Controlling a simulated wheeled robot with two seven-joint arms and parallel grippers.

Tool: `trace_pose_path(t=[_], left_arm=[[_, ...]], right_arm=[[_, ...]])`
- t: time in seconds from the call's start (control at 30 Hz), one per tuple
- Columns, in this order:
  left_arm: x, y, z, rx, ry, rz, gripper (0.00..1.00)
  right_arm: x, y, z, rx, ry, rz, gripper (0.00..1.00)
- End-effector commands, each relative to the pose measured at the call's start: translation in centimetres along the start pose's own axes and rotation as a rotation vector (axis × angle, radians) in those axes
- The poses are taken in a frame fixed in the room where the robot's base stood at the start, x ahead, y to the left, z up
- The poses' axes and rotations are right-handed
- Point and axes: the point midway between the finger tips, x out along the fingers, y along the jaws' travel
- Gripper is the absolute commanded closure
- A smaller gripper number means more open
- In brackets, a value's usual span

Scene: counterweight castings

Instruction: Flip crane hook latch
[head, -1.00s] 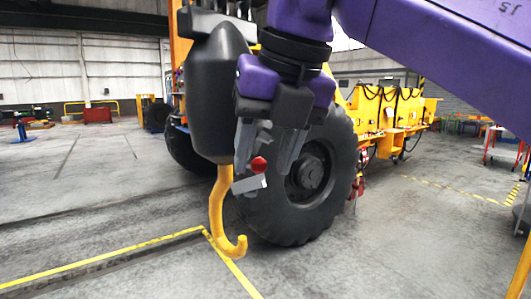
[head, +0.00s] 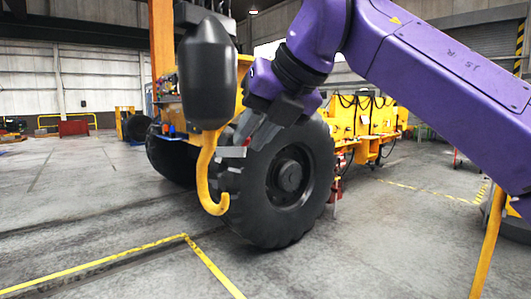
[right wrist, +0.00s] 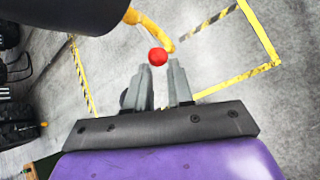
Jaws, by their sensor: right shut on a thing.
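The crane hook (head: 208,172) is yellow and hangs under a black rounded block (head: 207,75) in the head view. The hook also shows in the wrist view (right wrist: 148,24), at the top. My left gripper is not in view.
A yellow vehicle with a big black tyre (head: 288,178) stands behind the hook and gripper. A yellow post (head: 488,243) stands at the right edge. Yellow lines (head: 100,262) mark the grey floor, which is clear in front of the hook.

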Motion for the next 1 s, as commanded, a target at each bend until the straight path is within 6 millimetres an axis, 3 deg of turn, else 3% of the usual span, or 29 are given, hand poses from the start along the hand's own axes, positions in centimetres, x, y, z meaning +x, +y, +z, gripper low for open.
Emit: trace_pose_path(t=[0.03, 0.17, 0.2, 0.3, 0.33, 0.67, 1.0], left_arm=[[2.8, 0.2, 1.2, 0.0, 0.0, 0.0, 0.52], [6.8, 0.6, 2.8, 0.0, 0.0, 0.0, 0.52], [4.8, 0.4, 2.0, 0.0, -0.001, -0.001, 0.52], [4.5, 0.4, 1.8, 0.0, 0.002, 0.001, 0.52], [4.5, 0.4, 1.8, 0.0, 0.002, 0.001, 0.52], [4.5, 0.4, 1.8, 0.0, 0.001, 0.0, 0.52], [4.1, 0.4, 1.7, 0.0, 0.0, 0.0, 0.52]], right_arm=[[1.5, -0.9, -0.9, 0.003, -0.041, 0.031, 1.0], [2.2, -2.1, -1.6, 0.02, -0.148, 0.096, 1.0], [0.8, -1.4, -0.4, 0.019, -0.142, 0.089, 0.87], [0.6, -1.6, -0.3, 0.023, -0.141, 0.083, 0.55], [0.5, -1.7, -0.3, 0.024, -0.141, 0.082, 0.52], [-0.1, -1.8, -0.4, 0.026, -0.141, 0.079, 0.52], [-7.4, -2.2, -1.2, 0.025, -0.142, 0.08, 0.52]])
